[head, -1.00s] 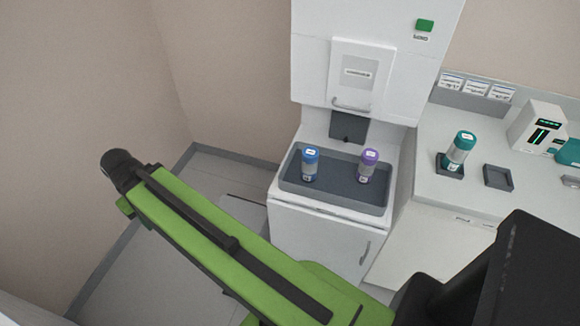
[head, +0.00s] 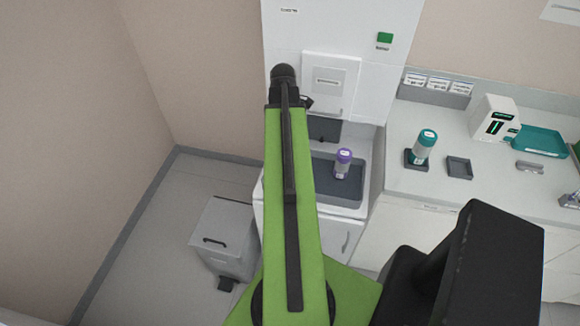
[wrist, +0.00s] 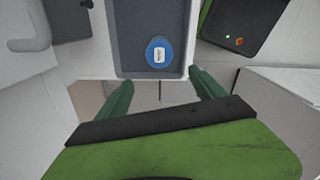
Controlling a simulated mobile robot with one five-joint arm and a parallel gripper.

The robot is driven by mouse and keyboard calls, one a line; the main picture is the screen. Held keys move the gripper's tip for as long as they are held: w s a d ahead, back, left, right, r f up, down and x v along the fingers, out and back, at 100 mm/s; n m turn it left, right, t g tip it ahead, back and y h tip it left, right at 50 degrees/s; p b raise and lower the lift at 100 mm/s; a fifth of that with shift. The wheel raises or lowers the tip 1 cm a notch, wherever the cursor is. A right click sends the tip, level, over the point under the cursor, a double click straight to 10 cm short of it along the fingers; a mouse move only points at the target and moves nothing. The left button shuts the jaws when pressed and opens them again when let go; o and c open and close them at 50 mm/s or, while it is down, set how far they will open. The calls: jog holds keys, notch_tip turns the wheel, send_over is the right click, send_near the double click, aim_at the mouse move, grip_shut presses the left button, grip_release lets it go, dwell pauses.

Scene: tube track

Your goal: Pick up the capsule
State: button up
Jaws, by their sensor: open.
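A capsule with a blue cap (wrist: 159,52) stands in the grey tray (wrist: 133,22), seen from above in the wrist view. A purple-capped capsule (head: 343,163) stands upright in the same tray (head: 347,193). A teal-capped capsule (head: 424,146) stands in a small holder on the counter to the right. My gripper (wrist: 160,79) is open and empty. Its two green fingers are spread at the tray's near edge, on either side of the blue capsule in the picture and apart from it. The head view does not clearly show the fingers.
A white cabinet with a hatch (head: 328,85) rises behind the tray. The counter (head: 430,183) on the right holds an empty square holder (head: 459,168), a white device (head: 493,118) and a teal tray (head: 541,141). A grey bin (head: 222,235) stands on the floor at left.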

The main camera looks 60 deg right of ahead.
jog(key=f+b, duration=0.8)
jog(key=s+f+b, duration=0.1)
jog(key=f+b, duration=0.3)
jog(key=shift+d+f+b, duration=0.2)
jog(key=shift+d+b, duration=0.1)
jog(key=shift+d, duration=0.1)
notch_tip(320, 180, down, 5)
jog(key=b, duration=0.5)
jog(key=shift+s+a+f, duration=0.1)
jog(key=shift+s, duration=0.05)
jog(key=shift+r, duration=0.2)
jog(key=shift+c, duration=0.5)
jog(key=c, duration=1.5)
jog(key=shift+r, duration=0.1)
